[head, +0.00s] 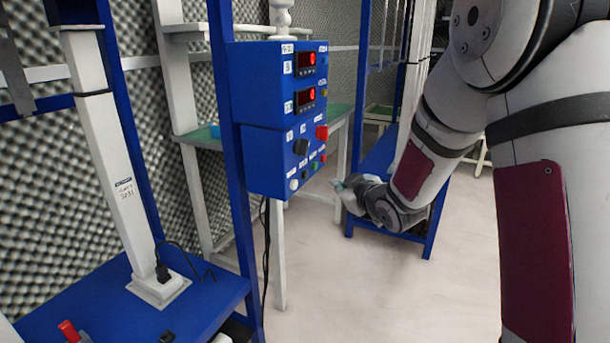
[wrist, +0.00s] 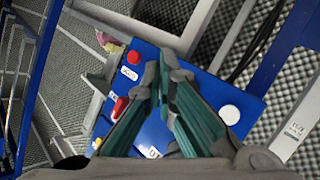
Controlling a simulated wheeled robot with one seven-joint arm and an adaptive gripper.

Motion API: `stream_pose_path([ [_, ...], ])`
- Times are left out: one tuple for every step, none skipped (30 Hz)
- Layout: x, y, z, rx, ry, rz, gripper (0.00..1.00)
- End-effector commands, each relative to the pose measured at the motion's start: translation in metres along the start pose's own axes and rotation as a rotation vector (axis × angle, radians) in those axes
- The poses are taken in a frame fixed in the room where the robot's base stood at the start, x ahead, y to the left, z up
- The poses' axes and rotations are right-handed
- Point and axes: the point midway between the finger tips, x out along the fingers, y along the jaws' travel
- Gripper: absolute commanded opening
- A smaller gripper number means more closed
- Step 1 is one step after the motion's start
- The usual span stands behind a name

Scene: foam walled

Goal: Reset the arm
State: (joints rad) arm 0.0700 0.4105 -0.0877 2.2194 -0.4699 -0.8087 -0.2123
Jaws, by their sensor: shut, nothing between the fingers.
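My arm (head: 445,120) comes in from the right in the head view and reaches down and forward. My gripper (head: 339,185) is small there, to the right of the blue control box (head: 262,155). In the wrist view my gripper (wrist: 162,62) has its two green-padded fingers drawn together at the tips, with nothing held. Behind the fingers lies the blue control box (wrist: 205,88), with a red knob (wrist: 119,108) and a white button (wrist: 229,114). The fingers hide the middle of the panel. I see a gap between gripper and box in the head view.
A blue frame post (head: 232,150) carries the control box. A white column (head: 112,150) stands on a blue table (head: 200,305) at the left. A low blue bench (head: 385,165) stands behind my gripper. Pale floor (head: 400,300) is open in the middle. Foam walls (head: 150,90) line the back.

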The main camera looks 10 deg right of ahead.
Motion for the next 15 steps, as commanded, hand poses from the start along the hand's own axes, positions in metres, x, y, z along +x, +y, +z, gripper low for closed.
stream_pose_path([
  [-0.001,0.001,-0.001,0.001,-0.004,0.001,0.0],
  [-0.003,0.001,-0.002,0.003,-0.01,0.003,0.0],
  [-0.006,0.003,-0.003,0.007,-0.024,0.006,0.0],
  [-0.01,0.005,-0.004,0.012,-0.039,0.009,0.0],
  [-0.015,0.006,-0.005,0.018,-0.059,0.012,0.0],
  [-0.023,0.009,-0.006,0.029,-0.094,0.017,0.0],
  [-0.03,0.01,-0.006,0.041,-0.125,0.021,0.0],
  [-0.039,0.011,-0.007,0.054,-0.159,0.025,0.0],
  [-0.053,0.013,-0.007,0.074,-0.207,0.03,0.0],
  [-0.064,0.013,-0.007,0.09,-0.245,0.033,0.0],
  [-0.076,0.013,-0.006,0.108,-0.284,0.036,0.0],
  [-0.092,0.013,-0.005,0.133,-0.335,0.039,0.0],
  [-0.104,0.011,-0.004,0.152,-0.373,0.04,0.0],
  [-0.118,0.01,-0.003,0.172,-0.411,0.042,0.0],
  [-0.136,0.006,-0.001,0.198,-0.462,0.041,0.0],
])
